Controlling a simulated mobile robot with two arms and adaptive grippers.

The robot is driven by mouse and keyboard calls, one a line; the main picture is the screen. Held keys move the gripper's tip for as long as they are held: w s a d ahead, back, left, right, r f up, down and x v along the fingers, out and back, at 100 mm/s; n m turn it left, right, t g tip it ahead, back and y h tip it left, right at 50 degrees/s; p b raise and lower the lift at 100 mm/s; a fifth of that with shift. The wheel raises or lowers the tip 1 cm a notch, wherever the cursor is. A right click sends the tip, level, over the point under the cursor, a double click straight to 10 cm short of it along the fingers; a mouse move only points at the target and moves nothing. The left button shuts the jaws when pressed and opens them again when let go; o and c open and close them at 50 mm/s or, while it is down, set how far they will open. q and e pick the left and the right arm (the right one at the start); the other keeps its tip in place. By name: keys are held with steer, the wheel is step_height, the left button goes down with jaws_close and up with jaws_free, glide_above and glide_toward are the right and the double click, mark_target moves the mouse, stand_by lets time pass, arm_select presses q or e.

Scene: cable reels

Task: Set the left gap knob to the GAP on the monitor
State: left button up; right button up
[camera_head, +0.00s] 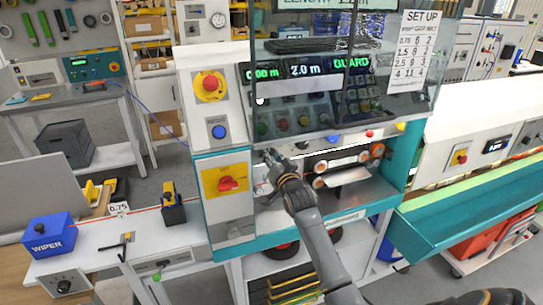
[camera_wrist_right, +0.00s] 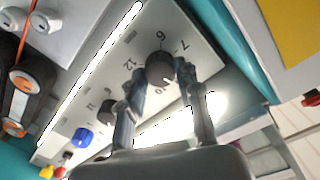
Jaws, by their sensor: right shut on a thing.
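My right gripper (camera_head: 268,158) reaches up to the machine panel below the clear guard. In the wrist view its fingers (camera_wrist_right: 160,74) are shut on a round black knob (camera_wrist_right: 160,65). The numerals 6 and 7 are printed beside this knob, and a small pale mark shows on its lower face. A second black knob (camera_wrist_right: 105,110) with its own numerals is on the same panel. The monitor (camera_head: 335,4) is cut off at the top of the head view; only part of a LENGTH line shows, no GAP value. My left gripper is not in view.
A SET UP sheet (camera_head: 418,50) hangs on the guard (camera_head: 340,90). Rollers (camera_head: 345,160) are right of my right gripper. A blue WIPER block (camera_head: 48,235) is on the left bench.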

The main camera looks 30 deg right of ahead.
steer(key=n, duration=0.6)
steer(key=shift+f, duration=0.1)
steer(key=n, duration=0.6)
steer(key=shift+n+b, duration=0.4)
steer(key=n, duration=0.6)
steer(key=shift+d+n+t, duration=0.1)
steer(key=shift+n+t, duration=0.2)
steer(key=n, duration=0.5)
steer(key=shift+n, duration=0.3)
steer(key=o, duration=1.2)
steer(key=shift+c, duration=0.2)
